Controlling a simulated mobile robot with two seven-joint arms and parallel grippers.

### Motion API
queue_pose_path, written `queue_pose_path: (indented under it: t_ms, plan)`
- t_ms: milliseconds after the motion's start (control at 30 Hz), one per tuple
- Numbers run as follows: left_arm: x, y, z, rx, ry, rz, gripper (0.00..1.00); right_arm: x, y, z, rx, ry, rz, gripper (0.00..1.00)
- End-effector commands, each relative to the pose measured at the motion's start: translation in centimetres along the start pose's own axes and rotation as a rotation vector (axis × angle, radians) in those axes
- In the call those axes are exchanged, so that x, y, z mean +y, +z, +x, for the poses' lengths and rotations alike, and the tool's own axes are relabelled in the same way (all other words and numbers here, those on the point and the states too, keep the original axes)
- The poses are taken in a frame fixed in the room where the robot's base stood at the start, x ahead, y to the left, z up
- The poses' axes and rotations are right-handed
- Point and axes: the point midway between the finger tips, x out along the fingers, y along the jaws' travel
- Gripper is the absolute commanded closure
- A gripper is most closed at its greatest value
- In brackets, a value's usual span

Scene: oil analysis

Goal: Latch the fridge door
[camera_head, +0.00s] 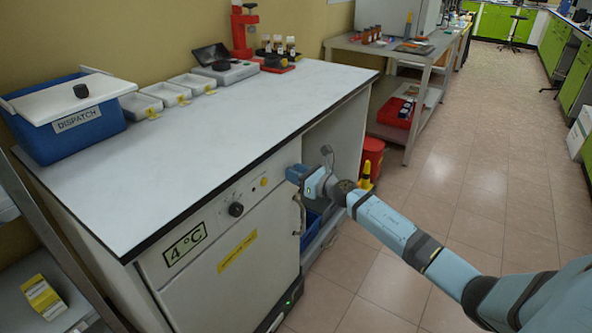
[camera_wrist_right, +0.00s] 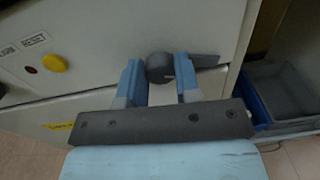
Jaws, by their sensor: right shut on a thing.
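The white fridge (camera_head: 232,270) stands under the counter with a "4 °C" label and a metal handle (camera_head: 299,215) on the right of its door. The door looks flush with its frame; a thin dark seam runs above it in the wrist view. A dark grey latch (camera_wrist_right: 160,68) with a round hub sits at the panel's right end by this seam. Its lever points right, roughly along the seam. My right gripper (camera_head: 297,175) is at the fridge's upper right front, its fingers shut on the latch hub. In the head view the gripper hides the latch. My left gripper is out of view.
A black dial (camera_head: 236,209) and a yellow button (camera_head: 264,182) are on the fridge panel. A blue bin (camera_head: 310,228) stands low right of the fridge. The counter (camera_head: 210,135) carries a blue dispatch box (camera_head: 75,120) and trays. Open tiled floor lies right.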

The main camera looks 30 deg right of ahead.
Motion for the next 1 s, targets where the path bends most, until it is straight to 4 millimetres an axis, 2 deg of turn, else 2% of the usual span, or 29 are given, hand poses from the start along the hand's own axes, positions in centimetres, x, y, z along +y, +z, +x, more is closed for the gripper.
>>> queue_pose_path:
  t_ms: [267,600,1000]
  plan:
    - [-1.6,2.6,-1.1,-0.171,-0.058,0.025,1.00,0.0,0.3,0.0,0.011,0.001,0.263,0.93]
    - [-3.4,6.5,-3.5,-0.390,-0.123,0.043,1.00,-0.1,0.3,0.0,0.022,0.003,0.588,0.93]
    - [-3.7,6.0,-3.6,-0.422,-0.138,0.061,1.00,-0.1,0.2,0.0,0.035,0.006,0.960,0.93]
